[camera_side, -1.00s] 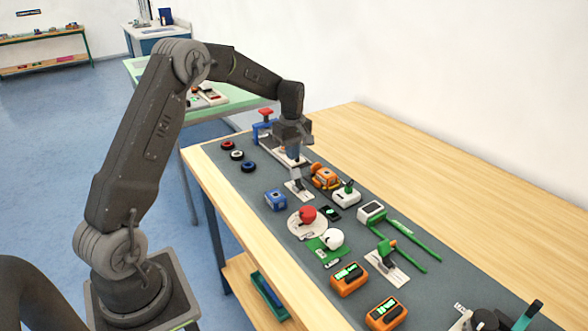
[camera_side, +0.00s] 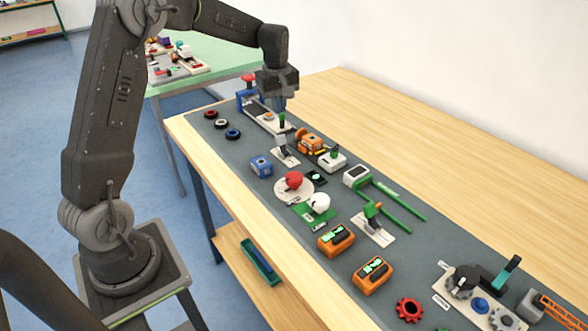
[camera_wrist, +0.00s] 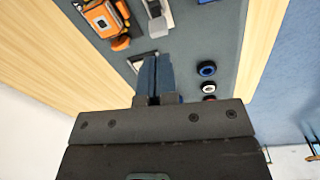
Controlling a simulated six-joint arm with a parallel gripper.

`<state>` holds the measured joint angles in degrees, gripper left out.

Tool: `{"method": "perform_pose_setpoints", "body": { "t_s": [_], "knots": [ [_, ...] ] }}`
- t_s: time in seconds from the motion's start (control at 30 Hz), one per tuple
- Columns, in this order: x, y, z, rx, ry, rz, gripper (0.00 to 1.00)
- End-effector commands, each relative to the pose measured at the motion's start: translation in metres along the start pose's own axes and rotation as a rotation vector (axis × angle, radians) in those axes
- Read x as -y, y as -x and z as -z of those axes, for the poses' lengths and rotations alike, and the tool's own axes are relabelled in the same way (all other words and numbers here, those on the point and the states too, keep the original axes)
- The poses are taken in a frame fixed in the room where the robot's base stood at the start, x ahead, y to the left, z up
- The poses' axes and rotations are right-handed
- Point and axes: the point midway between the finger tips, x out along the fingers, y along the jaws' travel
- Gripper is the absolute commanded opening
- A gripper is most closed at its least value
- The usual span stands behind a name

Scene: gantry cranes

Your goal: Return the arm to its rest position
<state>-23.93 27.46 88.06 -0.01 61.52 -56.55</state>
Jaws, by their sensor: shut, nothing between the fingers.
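My gripper (camera_side: 281,101) hangs above the far part of the grey mat (camera_side: 240,165) on the wooden bench, pointing down. Its fingers are together with nothing between them. In the wrist view the blue-grey fingers of my gripper (camera_wrist: 155,78) also lie close together.
A blue box (camera_side: 261,166), a red knob (camera_side: 293,180) and orange meters (camera_side: 336,240) lie nearer. Bare wood (camera_side: 400,130) runs along the wall side.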

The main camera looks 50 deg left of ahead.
Motion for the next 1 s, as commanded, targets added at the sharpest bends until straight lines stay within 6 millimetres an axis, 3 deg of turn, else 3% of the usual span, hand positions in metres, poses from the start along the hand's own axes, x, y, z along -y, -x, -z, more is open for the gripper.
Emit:
{"method": "perform_pose_setpoints", "body": {
  "t_s": [0.03, 0.2, 0.4, 0.57, 0.73, 0.9, 1.0],
  "knots": [
    [0.005, 0.021, -0.019, -0.016, -0.077, -0.027, 0.0],
    [0.035, 0.07, -0.078, -0.068, -0.358, -0.099, 0.0],
    [0.086, 0.106, -0.142, -0.142, -0.686, -0.178, 0.0],
    [0.135, 0.117, -0.185, -0.212, -0.943, -0.239, 0.0],
    [0.182, 0.114, -0.217, -0.287, -1.184, -0.292, 0.0],
    [0.209, 0.105, -0.233, -0.339, -1.331, -0.322, 0.0],
    [0.215, 0.103, -0.237, -0.352, -1.368, -0.329, 0.0]
  ]
}}
